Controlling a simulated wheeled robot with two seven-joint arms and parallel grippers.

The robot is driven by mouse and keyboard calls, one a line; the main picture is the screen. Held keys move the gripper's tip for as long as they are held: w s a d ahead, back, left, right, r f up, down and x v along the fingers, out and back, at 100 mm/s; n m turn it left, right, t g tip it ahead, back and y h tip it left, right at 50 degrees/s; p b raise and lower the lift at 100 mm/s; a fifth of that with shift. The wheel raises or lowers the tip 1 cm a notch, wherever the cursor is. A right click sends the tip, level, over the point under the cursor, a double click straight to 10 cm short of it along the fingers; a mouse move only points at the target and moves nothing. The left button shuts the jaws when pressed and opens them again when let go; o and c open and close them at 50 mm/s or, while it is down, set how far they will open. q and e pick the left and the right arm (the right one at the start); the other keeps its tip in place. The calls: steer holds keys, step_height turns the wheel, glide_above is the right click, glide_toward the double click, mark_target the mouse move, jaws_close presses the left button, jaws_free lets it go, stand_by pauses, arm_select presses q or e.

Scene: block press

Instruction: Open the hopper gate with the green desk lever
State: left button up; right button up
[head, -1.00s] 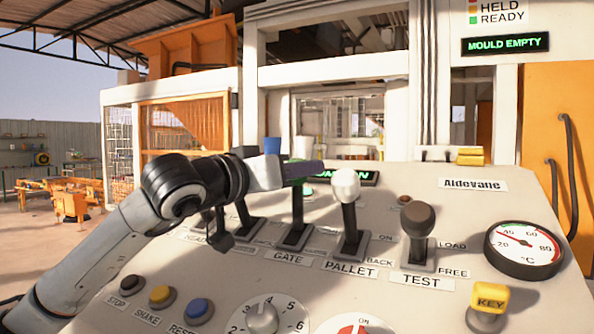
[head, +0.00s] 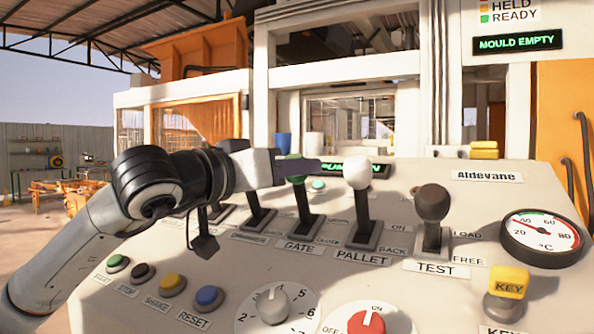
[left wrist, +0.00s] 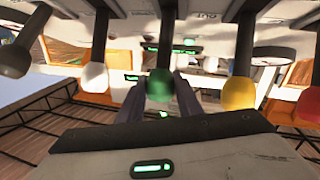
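The gate lever with its green knob (head: 296,181) stands on the desk (head: 460,290) above the GATE label (head: 303,247). My left gripper (head: 298,170) is at this knob, with a dark finger across its near side and green showing above and below. In the left wrist view the green knob (left wrist: 159,86) sits between the two fingers, close to both. I cannot tell whether they press on it. The hopper gate cannot be made out for sure. My right gripper is in no view.
The white-knobbed PALLET lever (head: 357,174) stands close right of the gate lever, then the dark TEST lever (head: 432,203). Another lever (head: 256,208) stands close left, partly under my gripper. Buttons, dials and a yellow key (head: 508,281) lie nearer. A sign (head: 516,42) reads MOULD EMPTY.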

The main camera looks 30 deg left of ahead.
arm_select(q)
steer(key=o, duration=0.4)
steer(key=shift+f, duration=0.1)
steer(key=shift+s, duration=0.4)
steer(key=s+a+b, duration=0.1)
steer(key=s+b, duration=0.1)
steer(key=s, duration=0.7)
steer(key=shift+s+a, duration=0.2)
